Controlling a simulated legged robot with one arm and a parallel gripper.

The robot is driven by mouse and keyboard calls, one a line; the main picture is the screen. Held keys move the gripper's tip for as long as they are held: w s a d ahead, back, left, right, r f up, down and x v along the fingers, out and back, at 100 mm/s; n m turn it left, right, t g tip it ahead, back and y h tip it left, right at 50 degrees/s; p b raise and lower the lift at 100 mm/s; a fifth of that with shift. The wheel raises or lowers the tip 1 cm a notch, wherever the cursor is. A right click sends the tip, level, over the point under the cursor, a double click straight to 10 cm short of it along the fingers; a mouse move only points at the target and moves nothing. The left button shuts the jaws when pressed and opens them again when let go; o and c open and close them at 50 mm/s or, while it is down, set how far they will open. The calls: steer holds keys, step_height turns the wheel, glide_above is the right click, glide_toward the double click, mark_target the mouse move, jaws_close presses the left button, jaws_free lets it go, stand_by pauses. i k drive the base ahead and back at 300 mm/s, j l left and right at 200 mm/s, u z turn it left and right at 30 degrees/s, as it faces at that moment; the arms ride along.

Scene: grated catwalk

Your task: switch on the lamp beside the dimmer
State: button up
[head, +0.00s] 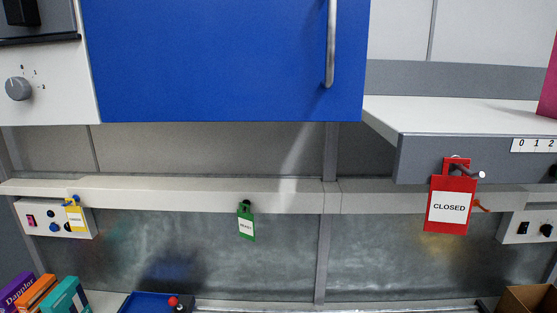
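I see no lamp that I can make out for certain, and no part is labelled as a dimmer. A small white panel (82,233) at the left carries a red rocker switch (31,220) and blue knobs (54,227); a yellow tag (74,219) hangs over part of it. A second white panel (516,238) at the right edge carries a dark rocker switch (523,228) and a black knob (546,230). A grey dial (18,88) with marks around it is on the white unit at the upper left. My gripper is not in view.
A blue cabinet door (220,60) with a metal handle (329,45) fills the top. A red CLOSED tag (450,207) hangs from the grey shelf (420,158); a green tag (246,222) hangs from the rail (160,193). Boxes (65,295) and a blue tray (140,303) stand below.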

mark_target(30, 222)
steer(key=u, duration=1.65)
steer(key=i+j+z, duration=0.1)
steer(key=j, duration=0.25)
steer(key=i+j+z, duration=0.1)
steer(key=i+j, duration=0.15)
steer(key=i+j+z, duration=0.1)
steer(key=j, duration=0.35)
steer(key=i+j+z, duration=0.1)
steer(key=j, duration=0.25)
steer(key=i+j+z, duration=0.1)
steer(key=i+j, duration=0.15)
steer(key=j, duration=0.15)
steer(key=i+j+z, duration=0.1)
steer(key=j, duration=0.3)
steer(key=i+j+z, duration=0.1)
steer(key=j, duration=0.3)
